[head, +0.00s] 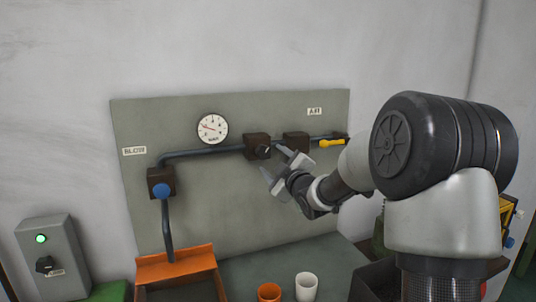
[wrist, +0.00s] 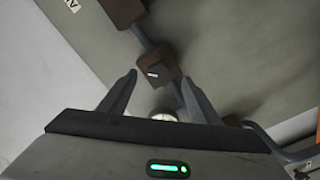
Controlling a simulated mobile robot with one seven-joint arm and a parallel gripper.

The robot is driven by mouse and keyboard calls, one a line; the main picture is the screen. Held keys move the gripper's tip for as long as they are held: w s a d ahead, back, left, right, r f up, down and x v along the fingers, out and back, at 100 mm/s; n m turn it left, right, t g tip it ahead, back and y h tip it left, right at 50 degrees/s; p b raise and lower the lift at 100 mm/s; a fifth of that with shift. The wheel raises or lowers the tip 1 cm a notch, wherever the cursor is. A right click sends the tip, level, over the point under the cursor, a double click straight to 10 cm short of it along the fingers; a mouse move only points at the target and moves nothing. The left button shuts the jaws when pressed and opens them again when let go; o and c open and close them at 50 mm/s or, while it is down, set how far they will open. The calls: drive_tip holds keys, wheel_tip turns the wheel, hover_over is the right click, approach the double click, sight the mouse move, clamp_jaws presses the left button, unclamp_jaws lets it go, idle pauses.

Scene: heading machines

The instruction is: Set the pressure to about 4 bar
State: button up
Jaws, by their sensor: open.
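A round white pressure gauge (head: 212,128) with a red needle hangs on the grey-green panel; the needle points up and left, and its numbers are too small to read surely. Right of it on the pipe is a brown block with a black knob (head: 264,151). My gripper (head: 272,159) is open just in front of this block. In the wrist view the dark knob (wrist: 154,74), with a pale mark, lies between the tips of my gripper (wrist: 158,77), with no clear contact. The gauge (wrist: 163,117) is partly hidden there by my gripper body.
A yellow lever (head: 331,142) sits right on the pipe, under an AIR label (head: 314,112). A blue button (head: 162,190) is on the left block. Below stand an orange tray (head: 176,264), an orange cup (head: 269,292) and a white cup (head: 306,286). A control box (head: 52,255) shows a green light.

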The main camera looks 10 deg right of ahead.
sight(266, 154)
drive_tip(key=shift+w+a+p, duration=0.2)
drive_tip(key=shift+w+a, duration=0.05)
drive_tip(key=shift+w, duration=0.9)
drive_tip(key=shift+w+a+p, duration=0.15)
drive_tip(key=shift+w+a, duration=0.1)
drive_tip(key=shift+w, duration=0.9)
drive_tip(key=c, duration=1.1)
